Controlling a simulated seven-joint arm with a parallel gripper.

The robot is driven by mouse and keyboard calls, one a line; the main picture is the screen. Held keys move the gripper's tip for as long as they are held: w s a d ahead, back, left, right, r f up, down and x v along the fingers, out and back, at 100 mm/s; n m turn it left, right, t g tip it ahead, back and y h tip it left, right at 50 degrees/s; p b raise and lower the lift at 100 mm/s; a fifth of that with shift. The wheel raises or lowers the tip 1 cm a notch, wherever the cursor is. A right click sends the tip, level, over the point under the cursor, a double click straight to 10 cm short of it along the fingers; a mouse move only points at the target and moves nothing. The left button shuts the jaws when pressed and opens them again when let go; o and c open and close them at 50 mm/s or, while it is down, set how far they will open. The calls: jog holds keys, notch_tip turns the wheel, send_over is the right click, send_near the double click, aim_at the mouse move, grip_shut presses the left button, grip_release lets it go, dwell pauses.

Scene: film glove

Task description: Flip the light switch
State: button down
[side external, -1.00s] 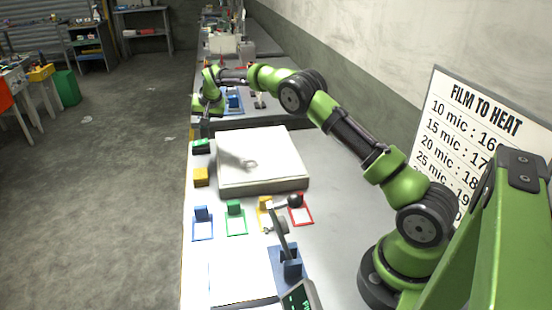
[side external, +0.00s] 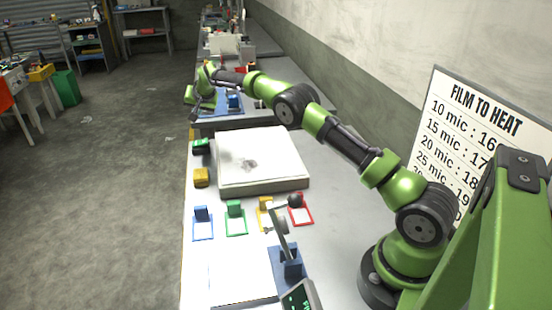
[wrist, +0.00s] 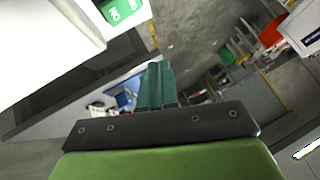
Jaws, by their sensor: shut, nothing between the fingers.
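The white light box (side external: 258,155) lies on the grey bench in the side view. A small green switch (side external: 201,146) sits at its left side, near the far corner. In the wrist view, a green face with white lettering (wrist: 121,11) shows at the top left on a white body; the lettering is cut off and its switch position is unclear. My gripper (side external: 194,117) is beyond and slightly left of the green switch, apart from it, above the bench's far left part. In the wrist view its teal fingers (wrist: 156,85) are together and hold nothing.
A yellow block (side external: 201,177) sits nearer along the box's left side. Blue, green, yellow and red blocks on outlined squares stand in front, beside a lever device (side external: 289,262). A blue mat (side external: 222,103) lies beyond the box. Open floor is left.

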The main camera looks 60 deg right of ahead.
aim_at(206, 142)
jog(key=f, duration=0.4)
jog(key=s+d+f, duration=0.1)
jog(key=f, duration=0.2)
jog(key=shift+f, duration=0.1)
jog(key=shift+f, duration=0.1)
dwell(1.9)
jog(key=shift+f, duration=0.3)
jog(key=shift+s+f, duration=0.1)
jog(key=shift+f, duration=0.3)
dwell(0.8)
jog(key=shift+r, duration=0.1)
jog(key=shift+r, duration=0.75)
jog(key=shift+w+a+r, duration=0.1)
jog(key=shift+w+r, duration=0.05)
jog(key=shift+r, duration=0.65)
jog(key=shift+w+a+r, duration=0.1)
jog(key=shift+a+r, duration=0.05)
jog(key=shift+r, duration=0.7)
jog(key=shift+w+a+r, duration=0.1)
jog(key=shift+w+r, duration=0.05)
jog(key=shift+r, duration=0.65)
